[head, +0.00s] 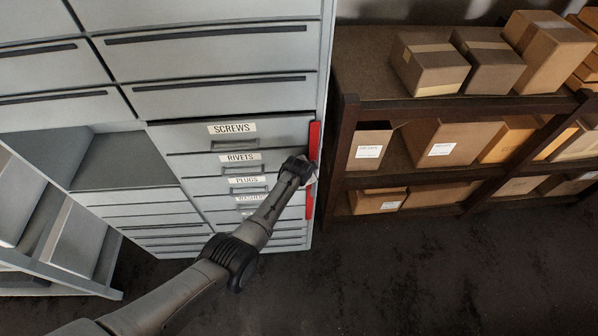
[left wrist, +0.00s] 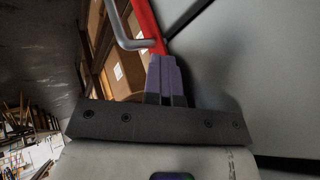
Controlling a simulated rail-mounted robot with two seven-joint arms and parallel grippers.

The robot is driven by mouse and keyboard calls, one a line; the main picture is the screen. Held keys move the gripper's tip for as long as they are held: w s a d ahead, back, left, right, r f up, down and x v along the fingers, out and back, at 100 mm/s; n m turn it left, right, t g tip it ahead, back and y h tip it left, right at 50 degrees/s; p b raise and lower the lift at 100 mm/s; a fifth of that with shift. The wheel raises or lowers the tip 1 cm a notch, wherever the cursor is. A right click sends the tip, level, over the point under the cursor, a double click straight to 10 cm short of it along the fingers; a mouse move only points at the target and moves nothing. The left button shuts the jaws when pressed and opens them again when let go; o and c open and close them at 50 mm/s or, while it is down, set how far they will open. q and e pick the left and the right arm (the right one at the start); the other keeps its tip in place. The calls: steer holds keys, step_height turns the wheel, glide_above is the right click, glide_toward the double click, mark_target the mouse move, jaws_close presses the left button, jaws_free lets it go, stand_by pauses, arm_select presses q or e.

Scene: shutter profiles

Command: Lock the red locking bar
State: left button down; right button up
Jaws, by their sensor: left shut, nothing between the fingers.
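The red locking bar (head: 315,142) runs upright along the right edge of the grey cabinet's labelled drawers (head: 232,158) in the head view. My left gripper (head: 306,175) is at the bar's middle and hides part of it. The red bar (left wrist: 146,24) also shows in the left wrist view, with a bent grey handle (left wrist: 118,32) on it. The purple fingertips (left wrist: 165,72) are together and empty, right by the bar and the handle's end. I cannot tell whether they touch. Whether the bar lies flat against the drawers is unclear. My right gripper is not in view.
A dark shelf rack (head: 450,103) with several cardboard boxes (head: 430,65) stands right of the cabinet. An open grey compartment (head: 120,160) is left of the labelled drawers. The dark floor (head: 440,270) in front is clear.

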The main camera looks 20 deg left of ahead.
arm_select(q)
steer(key=shift+w+a, duration=0.15)
steer(key=shift+a, duration=0.15)
stand_by(0.5)
steer(key=s+d+f+p+v, duration=0.1)
steer(key=p+v, duration=0.4)
steer(key=v, duration=0.7)
steer(key=shift+s+f, duration=0.35)
steer(key=shift+s, duration=0.3)
steer(key=shift+n, duration=0.3)
